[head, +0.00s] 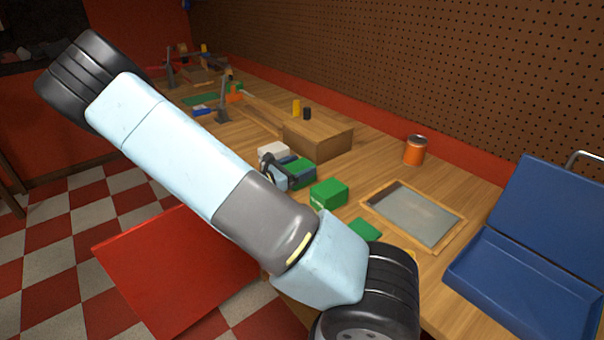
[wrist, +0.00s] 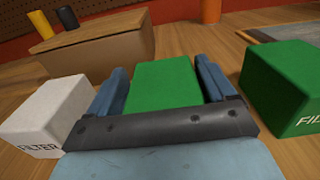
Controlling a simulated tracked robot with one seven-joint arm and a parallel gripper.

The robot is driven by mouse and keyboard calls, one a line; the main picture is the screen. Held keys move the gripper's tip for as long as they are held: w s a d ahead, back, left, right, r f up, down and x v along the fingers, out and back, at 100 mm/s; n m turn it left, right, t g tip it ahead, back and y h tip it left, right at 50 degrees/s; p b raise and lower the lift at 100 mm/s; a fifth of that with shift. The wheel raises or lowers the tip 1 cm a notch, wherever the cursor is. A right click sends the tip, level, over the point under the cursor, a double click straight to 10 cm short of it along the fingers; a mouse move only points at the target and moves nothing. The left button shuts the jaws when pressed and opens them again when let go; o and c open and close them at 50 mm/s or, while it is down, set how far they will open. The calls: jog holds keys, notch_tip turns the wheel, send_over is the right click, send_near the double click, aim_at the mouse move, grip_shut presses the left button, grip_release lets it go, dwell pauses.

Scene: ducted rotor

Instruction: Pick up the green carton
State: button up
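A green carton (wrist: 165,82) lies between the two blue fingers of my gripper (wrist: 164,72) in the wrist view. The fingers are wide apart, one on each side of it, with narrow gaps at the far end. In the head view this green carton (head: 303,174) is on the bench, partly hidden by my gripper (head: 281,168). A second green carton (wrist: 285,88), with partly visible white lettering, stands to the right. It also shows in the head view (head: 329,193), nearer the camera.
A white carton (wrist: 45,115) marked FILTER stands close on the left. A wooden box (head: 318,138) is behind. A framed grey panel (head: 412,213), an orange can (head: 415,150) and an open blue case (head: 525,240) lie to the right. A flat green piece (head: 365,230) is in front.

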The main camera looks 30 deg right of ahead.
jog(key=c, duration=0.8)
jog(key=shift+r, duration=0.1)
